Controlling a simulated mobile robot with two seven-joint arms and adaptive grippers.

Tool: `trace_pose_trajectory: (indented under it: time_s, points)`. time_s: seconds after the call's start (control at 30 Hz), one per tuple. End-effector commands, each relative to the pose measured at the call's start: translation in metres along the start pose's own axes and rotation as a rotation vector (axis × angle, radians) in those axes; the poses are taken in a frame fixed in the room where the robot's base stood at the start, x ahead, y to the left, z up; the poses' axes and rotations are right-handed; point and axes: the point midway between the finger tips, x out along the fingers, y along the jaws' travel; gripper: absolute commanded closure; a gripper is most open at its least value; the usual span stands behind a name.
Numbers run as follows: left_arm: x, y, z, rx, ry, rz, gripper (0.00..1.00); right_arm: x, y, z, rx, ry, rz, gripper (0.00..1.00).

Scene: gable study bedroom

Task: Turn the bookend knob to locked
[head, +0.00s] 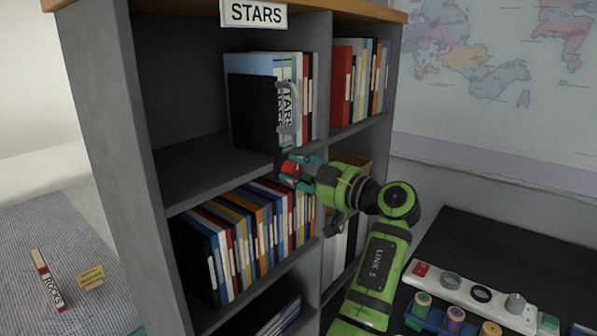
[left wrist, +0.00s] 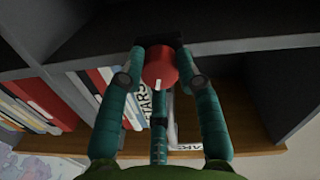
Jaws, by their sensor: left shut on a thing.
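The bookend (head: 252,105) is a dark upright plate beside the books on the shelf marked STARS. Its red knob (head: 290,167) is low at the shelf's front edge. In the left wrist view the round red knob (left wrist: 160,66) has a white line pointing down in the picture. My left gripper (head: 302,172) reaches in from the right side of the shelf and is shut on the knob, with its teal fingers (left wrist: 160,82) around it. I see no locked or unlocked marking. My right gripper is not in view.
Books (head: 305,95) stand beside the bookend, and more books (head: 245,235) fill the shelf below. A dark desk (head: 470,235) at the right holds a white strip with knobs (head: 470,293) and several spools. A bed (head: 60,245) with a ROCKS book (head: 48,280) is at the left.

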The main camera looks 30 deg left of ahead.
Motion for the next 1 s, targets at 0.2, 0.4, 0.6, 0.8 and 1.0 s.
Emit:
trace_pose_trajectory:
  time_s: [0.2,0.4,0.6,0.8,1.0]
  points:
    - [0.001,0.001,-0.002,0.206,-0.005,-0.005,0.98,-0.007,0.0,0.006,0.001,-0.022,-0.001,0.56]
    - [0.001,0.001,-0.003,0.395,-0.012,-0.01,0.98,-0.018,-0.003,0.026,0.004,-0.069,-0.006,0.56]
    - [0.001,0.001,-0.004,0.586,-0.018,-0.015,0.98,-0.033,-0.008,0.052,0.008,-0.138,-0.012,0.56]
    - [0.001,0.002,-0.004,0.776,-0.024,-0.018,0.98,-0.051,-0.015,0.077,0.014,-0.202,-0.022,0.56]
    - [0.001,0.002,-0.004,0.961,-0.031,-0.023,0.98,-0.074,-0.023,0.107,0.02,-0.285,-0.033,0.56]
